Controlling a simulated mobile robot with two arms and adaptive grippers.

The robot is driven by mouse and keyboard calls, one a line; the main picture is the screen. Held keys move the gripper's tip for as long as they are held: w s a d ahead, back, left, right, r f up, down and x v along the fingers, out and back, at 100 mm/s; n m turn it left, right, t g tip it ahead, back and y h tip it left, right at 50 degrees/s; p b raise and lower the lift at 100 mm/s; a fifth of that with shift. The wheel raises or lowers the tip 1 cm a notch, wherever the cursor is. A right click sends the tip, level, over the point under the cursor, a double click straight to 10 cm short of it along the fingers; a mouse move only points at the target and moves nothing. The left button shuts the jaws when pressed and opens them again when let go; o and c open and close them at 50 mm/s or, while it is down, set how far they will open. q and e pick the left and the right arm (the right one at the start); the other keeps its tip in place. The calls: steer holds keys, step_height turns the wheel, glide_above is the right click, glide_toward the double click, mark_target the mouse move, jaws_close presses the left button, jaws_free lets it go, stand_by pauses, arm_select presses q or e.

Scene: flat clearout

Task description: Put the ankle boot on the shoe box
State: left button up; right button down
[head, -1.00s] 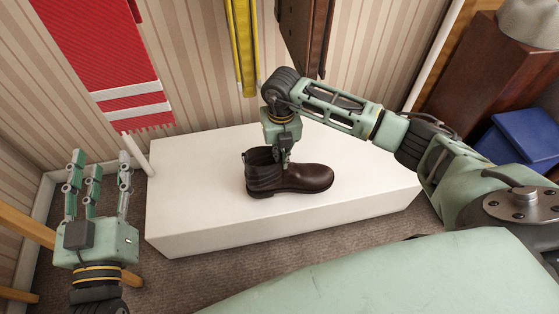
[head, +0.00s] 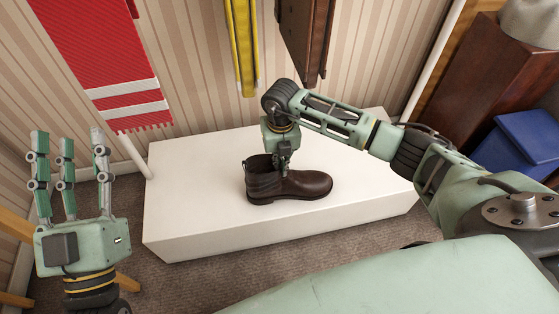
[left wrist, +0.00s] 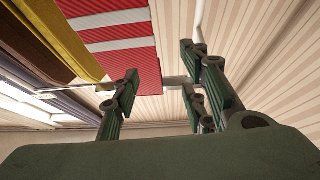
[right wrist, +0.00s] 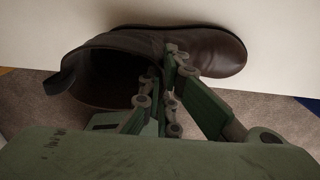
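The dark brown ankle boot (head: 300,185) stands upright on the white low box (head: 190,195), toe to the right. My right gripper (head: 284,172) is over the boot from above, at the front edge of its opening. In the right wrist view its fingers (right wrist: 162,75) are close together around the front rim of the boot (right wrist: 205,48). Whether they press on the leather is not clear. My left gripper (head: 68,150) is empty, its fingers spread and pointing up, left of the white box; the fingers also show in the left wrist view (left wrist: 160,85).
A blue lidded box (head: 520,145) sits at the right beside a brown cabinet (head: 455,115). A red striped cloth (head: 95,60), a yellow item (head: 243,45) and a brown item (head: 308,40) hang at the wall. The white box top is clear around the boot.

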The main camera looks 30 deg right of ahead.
steer(key=c, duration=2)
jaws_free()
